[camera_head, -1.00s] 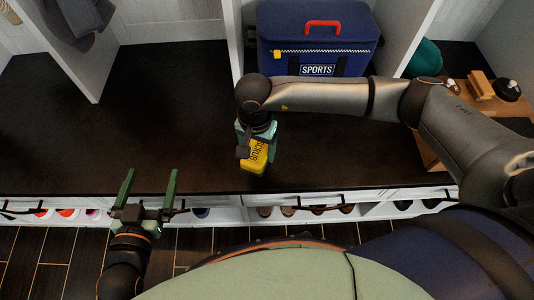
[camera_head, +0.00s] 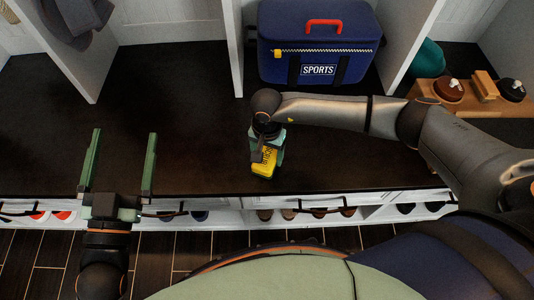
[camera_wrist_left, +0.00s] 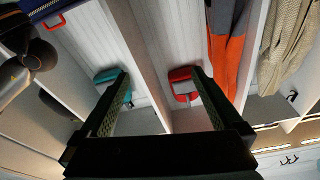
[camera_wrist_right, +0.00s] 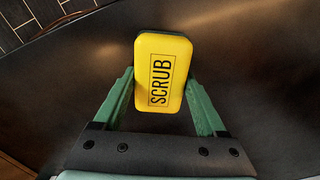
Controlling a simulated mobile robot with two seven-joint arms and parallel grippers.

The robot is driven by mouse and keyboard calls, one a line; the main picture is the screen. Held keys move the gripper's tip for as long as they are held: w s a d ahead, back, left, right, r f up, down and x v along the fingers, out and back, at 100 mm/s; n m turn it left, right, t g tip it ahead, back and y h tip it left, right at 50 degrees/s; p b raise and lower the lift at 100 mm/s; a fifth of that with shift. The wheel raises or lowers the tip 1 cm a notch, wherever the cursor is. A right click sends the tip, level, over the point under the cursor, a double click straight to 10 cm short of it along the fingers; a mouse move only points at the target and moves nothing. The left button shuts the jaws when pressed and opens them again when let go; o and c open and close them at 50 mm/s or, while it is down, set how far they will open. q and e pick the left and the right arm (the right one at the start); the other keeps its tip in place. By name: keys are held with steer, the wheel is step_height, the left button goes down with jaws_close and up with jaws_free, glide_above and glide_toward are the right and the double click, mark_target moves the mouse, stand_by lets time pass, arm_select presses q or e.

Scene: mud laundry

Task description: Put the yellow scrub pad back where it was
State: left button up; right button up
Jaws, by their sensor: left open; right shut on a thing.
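The yellow scrub pad (camera_head: 264,162), marked SCRUB, is held between the fingers of my right gripper (camera_head: 267,150) over the dark bench top, near its front edge. In the right wrist view the scrub pad (camera_wrist_right: 161,75) sits upright between the green fingertips of the right gripper (camera_wrist_right: 160,100), its label facing the camera. I cannot tell whether it touches the bench. My left gripper (camera_head: 120,165) is open and empty, at the front edge of the bench to the left. The left wrist view also shows its spread fingers (camera_wrist_left: 160,100).
The dark bench top (camera_head: 170,90) is mostly clear. A blue SPORTS bag (camera_head: 317,45) stands at the back in a cubby. On the right, a wooden stand (camera_head: 470,103) holds round dark-capped items and a wooden block (camera_head: 485,85). White dividers (camera_head: 232,50) separate the cubbies.

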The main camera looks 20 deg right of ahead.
arm_select(q)
steer(key=shift+r, duration=0.1)
steer(key=shift+s+r+h, duration=0.1)
steer(key=shift+r+h, duration=0.2)
steer(key=shift+r, duration=0.1)
arm_select(e)
steer(key=shift+f, duration=0.1)
arm_select(q)
steer(key=shift+r+t, duration=0.3)
steer(key=shift+r, duration=0.15)
arm_select(e)
steer(key=o, duration=1.4)
